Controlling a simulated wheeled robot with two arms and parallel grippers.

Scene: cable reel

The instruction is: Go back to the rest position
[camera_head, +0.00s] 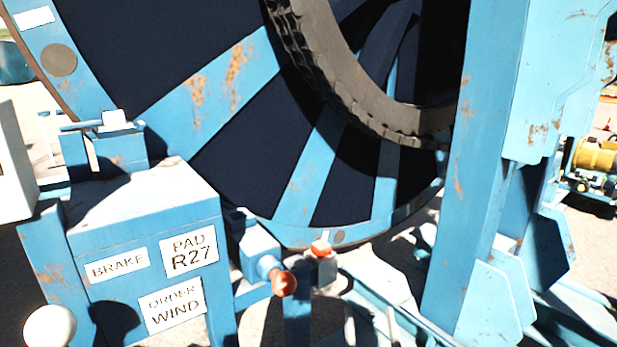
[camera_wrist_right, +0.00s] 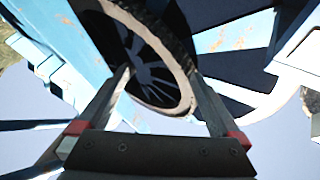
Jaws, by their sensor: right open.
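My right gripper (camera_wrist_right: 160,78) shows in the right wrist view with its two fingers spread wide apart. Nothing is held between them. Beyond the fingertips in that view is the dark ribbed ring (camera_wrist_right: 185,65) of the large cable reel, with blue spokes. I cannot make out the right gripper clearly in the head view. The blue reel (camera_head: 215,85) fills the upper part of the head view, and its dark ring (camera_head: 330,60) is at the top centre. My left gripper does not show in either view.
A blue control box (camera_head: 140,225) with labels BRAKE, PAD R27 and ORDER WIND stands at left. An orange-red knob (camera_head: 285,283) sits beside it, and a smaller orange one (camera_head: 321,246) is near. A blue upright post (camera_head: 480,170) stands at right. A white ball (camera_head: 50,327) is at lower left.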

